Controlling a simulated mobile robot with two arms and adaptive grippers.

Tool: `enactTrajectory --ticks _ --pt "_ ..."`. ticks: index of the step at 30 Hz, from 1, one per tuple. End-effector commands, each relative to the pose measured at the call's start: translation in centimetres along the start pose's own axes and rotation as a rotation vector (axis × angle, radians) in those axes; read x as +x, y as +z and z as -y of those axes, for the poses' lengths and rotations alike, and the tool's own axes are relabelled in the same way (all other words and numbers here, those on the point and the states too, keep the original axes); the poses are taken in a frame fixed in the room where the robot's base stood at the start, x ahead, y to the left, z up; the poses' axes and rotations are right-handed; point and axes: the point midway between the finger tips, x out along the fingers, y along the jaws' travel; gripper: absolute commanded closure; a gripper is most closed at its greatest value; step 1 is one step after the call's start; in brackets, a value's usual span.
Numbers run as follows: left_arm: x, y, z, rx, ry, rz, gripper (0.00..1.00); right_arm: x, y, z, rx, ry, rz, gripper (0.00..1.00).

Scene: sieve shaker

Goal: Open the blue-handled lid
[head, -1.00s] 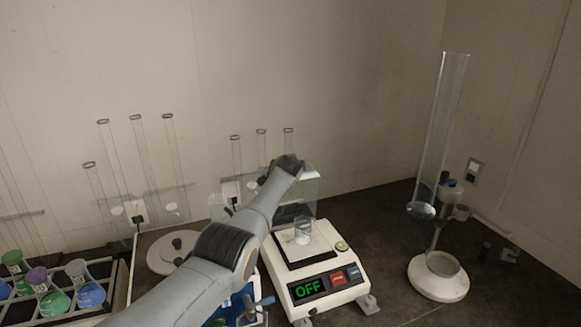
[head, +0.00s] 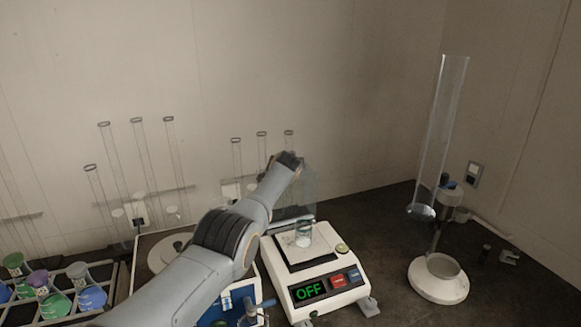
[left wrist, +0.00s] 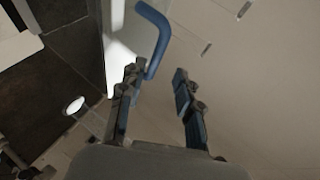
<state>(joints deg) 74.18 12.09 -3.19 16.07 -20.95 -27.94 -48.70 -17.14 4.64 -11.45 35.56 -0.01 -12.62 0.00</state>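The blue handle (left wrist: 156,38) is a bent bar beside a pale panel in the left wrist view. Its lower end is close to the tip of the left-hand finger; I cannot tell whether they touch. My left gripper (left wrist: 158,84) is open, with nothing between its fingers. In the head view my left arm reaches over the white balance, and its end hides the handle and my fingers. A clear panel (head: 311,182), apparently part of the lid, shows just right of the arm's end. My right gripper is not in view.
The balance (head: 330,291) reads OFF and holds a small glass beaker (head: 303,233). A tall glass tube (head: 440,135) on a white-based stand is at the right. Coloured flasks (head: 90,295) stand in a rack at the lower left. Dark bench between balance and stand is mostly clear.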

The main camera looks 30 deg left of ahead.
Motion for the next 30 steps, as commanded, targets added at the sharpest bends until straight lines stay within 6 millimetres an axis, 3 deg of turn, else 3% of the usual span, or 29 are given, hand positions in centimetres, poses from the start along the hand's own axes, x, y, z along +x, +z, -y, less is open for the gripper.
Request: enactTrajectory --ticks 14,23,30 --pt "-0.6 -0.1 -0.6 0.002 0.007 0.004 0.66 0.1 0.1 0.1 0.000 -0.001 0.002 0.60" --pt "-2.8 0.2 -0.6 0.001 0.007 0.004 0.66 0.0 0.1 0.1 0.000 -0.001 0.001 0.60" --pt "-5.6 0.1 -0.5 0.003 0.005 0.003 0.66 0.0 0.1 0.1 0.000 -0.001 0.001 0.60"
